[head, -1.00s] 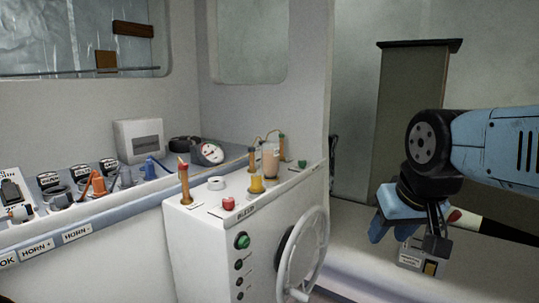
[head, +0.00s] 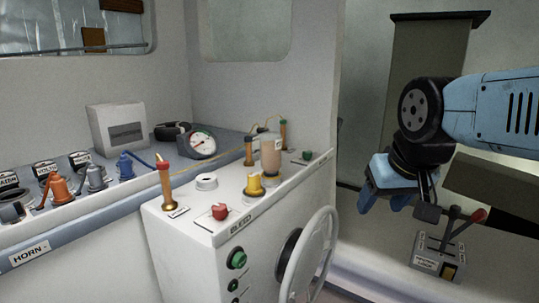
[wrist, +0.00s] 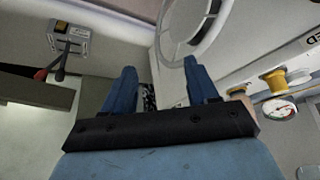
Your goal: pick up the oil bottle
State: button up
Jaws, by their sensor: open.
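A beige bottle-like cylinder with a pale label (head: 271,157), which looks like the oil bottle, stands upright on top of the white console (head: 190,235), behind the yellow knob. My gripper (head: 386,200) hangs to the right of the console, apart from the bottle, with its blue fingers pointing down. In the wrist view my gripper (wrist: 158,80) has its two fingers spread with nothing held between them. A small brownish patch beside the right finger there is mostly hidden, and I cannot tell what it is.
The console carries a steering wheel (head: 310,255), a yellow knob (head: 254,187), a red knob (head: 219,212) and upright copper-coloured tubes (head: 166,185). A lever box (head: 437,258) stands below my gripper's right.

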jog(key=o, duration=0.5)
jog(key=shift+g, duration=0.3)
jog(key=w+a+r, duration=0.2)
jog(key=w+r, duration=0.1)
jog(key=w+a+r, duration=0.2)
jog(key=w+r, duration=0.1)
jog(key=w, duration=0.1)
jog(key=w+a+r, duration=0.3)
jog(key=shift+w, duration=0.35)
send_near(272, 133)
jog(key=shift+g, duration=0.3)
jog(key=x, duration=0.9)
jog(key=shift+w, duration=0.1)
jog(key=shift+s+x, duration=0.2)
jog(key=shift+x, duration=2.45)
